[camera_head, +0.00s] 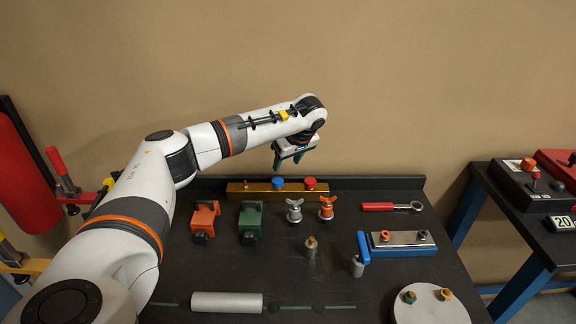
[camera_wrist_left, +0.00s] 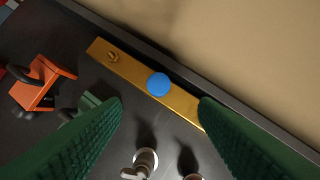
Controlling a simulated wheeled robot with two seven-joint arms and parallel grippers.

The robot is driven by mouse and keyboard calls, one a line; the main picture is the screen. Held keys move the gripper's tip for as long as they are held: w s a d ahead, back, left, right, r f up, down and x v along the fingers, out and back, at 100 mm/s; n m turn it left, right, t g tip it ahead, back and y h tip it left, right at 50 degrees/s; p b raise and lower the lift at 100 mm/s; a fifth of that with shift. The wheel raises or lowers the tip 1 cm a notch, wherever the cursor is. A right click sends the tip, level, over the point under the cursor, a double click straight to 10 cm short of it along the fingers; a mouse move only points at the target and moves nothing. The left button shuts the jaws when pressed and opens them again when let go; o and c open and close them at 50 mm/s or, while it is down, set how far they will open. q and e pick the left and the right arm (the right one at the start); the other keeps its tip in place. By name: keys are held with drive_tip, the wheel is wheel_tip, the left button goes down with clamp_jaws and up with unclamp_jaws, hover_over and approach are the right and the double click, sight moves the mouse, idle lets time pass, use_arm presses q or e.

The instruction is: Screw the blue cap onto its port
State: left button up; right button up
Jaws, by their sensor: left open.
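The blue cap (camera_head: 278,183) sits on top of the brass bar (camera_head: 255,194) at the back of the table. It also shows in the left wrist view as a round blue disc (camera_wrist_left: 158,84). Whether a port is under it is hidden. A small brass fitting (camera_wrist_left: 112,56) stands on the bare left part of the bar in the wrist view. A red cap (camera_head: 310,183) sits right of the blue one. My left gripper (camera_head: 288,160) is open and empty, its green fingers pointing down above the bar. In the wrist view, the blue cap appears between and beyond the fingertips (camera_wrist_left: 160,103).
An orange clamp block (camera_head: 204,220), a green one (camera_head: 250,221) and two winged valves (camera_head: 294,210) stand in front of the bar. A red-handled wrench (camera_head: 390,206) lies to the right. A blue-handled fixture (camera_head: 400,243) and a round plate (camera_head: 430,305) are nearer.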

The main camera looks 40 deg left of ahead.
sight(278, 180)
use_arm(q)
drive_tip(key=shift+n, duration=0.4)
drive_tip(key=b+x, duration=0.6)
drive_tip(key=shift+s+f, duration=0.1)
drive_tip(key=shift+f, duration=0.1)
drive_tip(key=shift+a+f, duration=0.25)
drive_tip(key=shift+a, duration=0.1)
drive_tip(key=shift+x, duration=0.9)
drive_tip(key=shift+c, duration=0.4)
